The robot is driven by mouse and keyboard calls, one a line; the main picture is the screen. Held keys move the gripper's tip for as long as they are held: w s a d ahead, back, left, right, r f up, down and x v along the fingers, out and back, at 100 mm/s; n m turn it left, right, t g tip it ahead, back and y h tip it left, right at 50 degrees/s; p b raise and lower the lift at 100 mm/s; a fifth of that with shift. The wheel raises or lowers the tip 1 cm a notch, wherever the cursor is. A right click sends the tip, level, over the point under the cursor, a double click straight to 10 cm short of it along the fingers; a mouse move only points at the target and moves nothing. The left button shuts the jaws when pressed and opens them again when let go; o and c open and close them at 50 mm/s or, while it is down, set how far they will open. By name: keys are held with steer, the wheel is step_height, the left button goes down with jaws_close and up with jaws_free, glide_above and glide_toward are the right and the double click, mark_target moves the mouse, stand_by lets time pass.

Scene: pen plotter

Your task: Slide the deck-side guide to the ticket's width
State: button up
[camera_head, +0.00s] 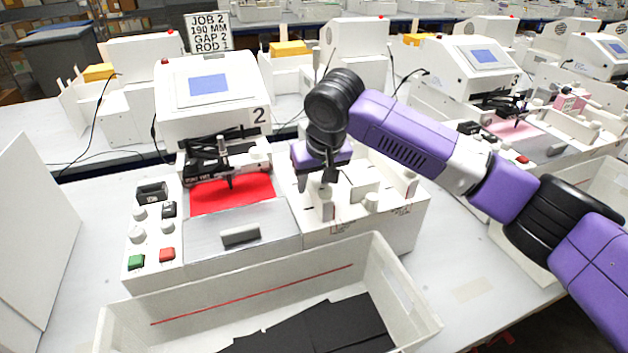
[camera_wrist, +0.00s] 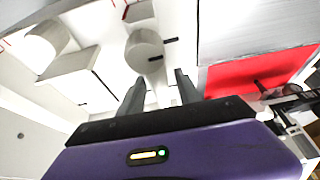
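The ticket (camera_head: 208,32) is a white card above the number 2 machine, reading "JOB 2, 190 MM, GAP 2, ROD 1". A white knob (camera_head: 324,205) stands at the deck side of the white guide bed (camera_head: 345,228); it seems to belong to the deck-side guide. It also shows in the wrist view as a round white top with a dark mark (camera_wrist: 144,52). My gripper (camera_head: 322,183) points down just above this knob. In the wrist view my gripper's fingers (camera_wrist: 160,82) are apart with nothing between them, the knob lying just past their tips. Contact cannot be told.
A white block (camera_head: 364,190) and more knobs (camera_head: 371,202) stand right of my gripper. The red sheet (camera_head: 232,195) and grey deck (camera_head: 240,228) lie left. A white bin (camera_head: 270,290) with black sheets stands in front. A button panel (camera_head: 150,235) is at the left.

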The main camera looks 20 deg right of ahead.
jaws_close()
stand_by(1.2)
